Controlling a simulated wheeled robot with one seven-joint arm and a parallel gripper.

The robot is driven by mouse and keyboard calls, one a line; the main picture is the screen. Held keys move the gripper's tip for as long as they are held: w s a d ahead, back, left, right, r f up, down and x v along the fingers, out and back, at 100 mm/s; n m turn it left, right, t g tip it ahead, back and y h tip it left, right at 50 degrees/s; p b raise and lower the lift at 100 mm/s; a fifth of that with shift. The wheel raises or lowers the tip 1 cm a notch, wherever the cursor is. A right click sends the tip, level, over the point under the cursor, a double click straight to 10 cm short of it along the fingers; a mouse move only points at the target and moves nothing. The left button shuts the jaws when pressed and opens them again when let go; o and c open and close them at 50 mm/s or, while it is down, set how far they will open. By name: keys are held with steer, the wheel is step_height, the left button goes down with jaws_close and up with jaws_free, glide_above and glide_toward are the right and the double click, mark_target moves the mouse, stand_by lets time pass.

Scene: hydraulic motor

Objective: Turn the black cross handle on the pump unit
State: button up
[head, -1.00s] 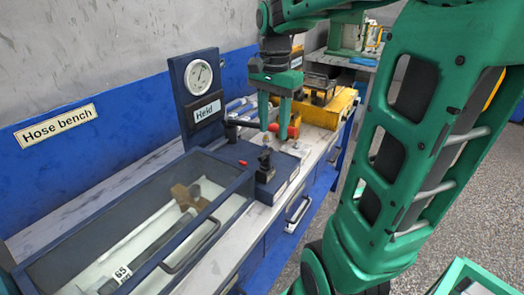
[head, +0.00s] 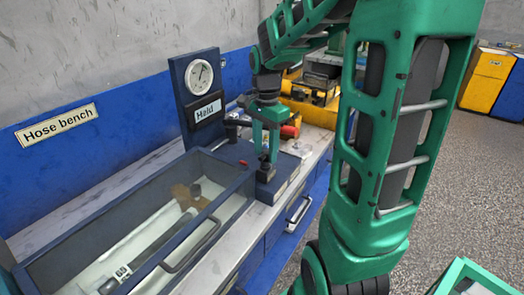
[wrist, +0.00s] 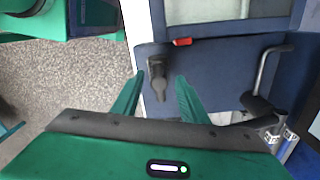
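The pump unit (head: 232,170) is a dark blue base with a round gauge (head: 199,76) on an upright panel labelled "Held". A small black handle (head: 265,173) stands upright at its front right corner; its cross shape is not clear. My gripper (head: 266,151) points down just above this handle. In the wrist view, the handle (wrist: 157,82) shows between the fingertips of my open gripper (wrist: 159,76), with gaps at both sides. Whether the fingers touch it cannot be told. Another black handle with a bar (head: 232,124) stands near the gauge panel.
A glass-lidded blue case (head: 105,220) with a hose inside adjoins the unit on the left. A red tab (head: 243,163) sits on the base. Yellow equipment (head: 312,108) stands behind on the bench. Open floor (head: 460,170) lies at the right.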

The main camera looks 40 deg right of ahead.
steer(key=shift+f, duration=0.3)
steer(key=shift+a, duration=0.1)
jaws_close()
